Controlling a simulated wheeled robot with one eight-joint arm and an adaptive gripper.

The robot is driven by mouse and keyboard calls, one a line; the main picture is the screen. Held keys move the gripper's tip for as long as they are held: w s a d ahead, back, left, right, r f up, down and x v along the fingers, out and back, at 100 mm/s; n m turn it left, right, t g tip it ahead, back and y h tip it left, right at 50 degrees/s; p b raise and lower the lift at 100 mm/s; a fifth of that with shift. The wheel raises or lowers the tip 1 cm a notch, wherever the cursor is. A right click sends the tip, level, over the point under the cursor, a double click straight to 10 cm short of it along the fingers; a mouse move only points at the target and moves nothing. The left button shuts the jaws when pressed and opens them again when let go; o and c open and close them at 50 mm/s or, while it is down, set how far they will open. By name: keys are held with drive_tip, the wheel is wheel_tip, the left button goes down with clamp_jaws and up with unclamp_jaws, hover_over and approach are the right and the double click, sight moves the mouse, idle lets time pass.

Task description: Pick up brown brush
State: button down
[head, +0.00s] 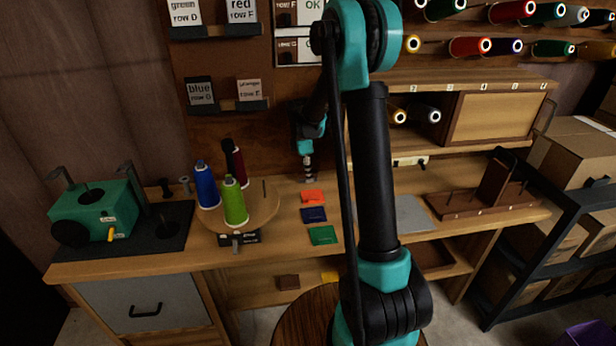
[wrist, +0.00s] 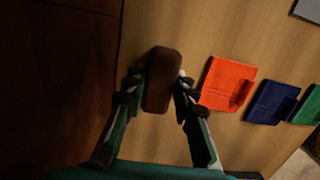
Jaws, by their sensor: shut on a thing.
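The brown brush (wrist: 161,80) shows in the wrist view as a dark brown, rounded oblong block. My gripper (wrist: 158,92) has one finger on each side of it and is shut on it. The wooden bench top lies below it; I cannot tell whether the brush touches the bench. In the head view my gripper (head: 308,172) is at the back of the bench, left of my arm, near the orange cloth. The brush cannot be made out clearly there.
Orange (head: 312,197), blue (head: 314,215) and green (head: 323,235) cloths lie in a row on the bench. Left of them, a round wooden turntable (head: 268,206) bears blue, green and dark red thread spools. A teal machine (head: 95,212) stands farther left. A pegboard wall rises behind.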

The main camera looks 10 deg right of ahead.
drive_tip(key=shift+s+r, duration=0.2)
drive_tip(key=shift+r, duration=0.2)
drive_tip(key=r, duration=0.6)
drive_tip(key=shift+s+r, duration=0.25)
drive_tip(key=shift+s, duration=0.1)
drive_tip(key=s, duration=1.9)
drive_tip(key=shift+f, duration=0.1)
drive_tip(key=c, duration=1.9)
unclamp_jaws()
drive_tip(key=c, duration=0.4)
drive_tip(key=shift+o, duration=0.2)
drive_tip(key=shift+w, duration=0.1)
